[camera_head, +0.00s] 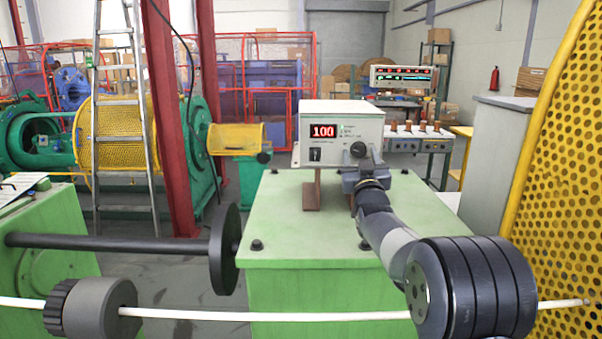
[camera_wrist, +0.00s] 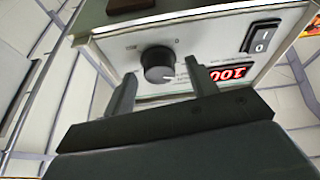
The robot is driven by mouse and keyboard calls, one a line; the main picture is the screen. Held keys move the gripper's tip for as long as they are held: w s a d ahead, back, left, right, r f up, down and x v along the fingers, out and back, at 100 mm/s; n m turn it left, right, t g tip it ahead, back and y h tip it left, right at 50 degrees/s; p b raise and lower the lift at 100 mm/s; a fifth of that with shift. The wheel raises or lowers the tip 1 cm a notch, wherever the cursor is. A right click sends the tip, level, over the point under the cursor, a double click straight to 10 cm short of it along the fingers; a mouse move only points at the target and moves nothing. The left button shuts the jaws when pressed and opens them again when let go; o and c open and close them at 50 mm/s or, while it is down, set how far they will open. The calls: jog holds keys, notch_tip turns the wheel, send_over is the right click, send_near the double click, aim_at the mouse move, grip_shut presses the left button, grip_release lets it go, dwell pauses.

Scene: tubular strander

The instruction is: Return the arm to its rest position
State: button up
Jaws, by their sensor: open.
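My gripper (camera_head: 363,172) is in front of a white control box (camera_head: 325,121) with a red display reading 100. In the wrist view, the two fingers of my gripper (camera_wrist: 161,69) are apart, with the black knob (camera_wrist: 157,64) showing between and beyond them. I cannot tell whether either finger touches the knob. The knob also shows in the head view (camera_head: 358,149), just above my gripper. My arm (camera_head: 393,241) reaches from the lower right up to the box. A black rocker switch (camera_wrist: 262,37) is on the same panel.
The box stands on brown supports (camera_head: 312,190) on a green cabinet (camera_head: 290,240). A white rod (camera_head: 260,316) crosses low in front. A yellow perforated guard (camera_head: 560,170) is close at right. A black disc on a shaft (camera_head: 226,249) is at left.

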jog(key=shift+d+r+n+y+p, duration=0.1)
jog(key=shift+r+n+y+p, duration=0.15)
jog(key=shift+n+y+p, duration=0.3)
jog(key=b+v, duration=0.2)
jog(key=v, duration=0.4)
jog(key=shift+s+f+b, duration=0.2)
jog(key=shift+f+b, duration=0.1)
jog(key=shift+b, duration=0.05)
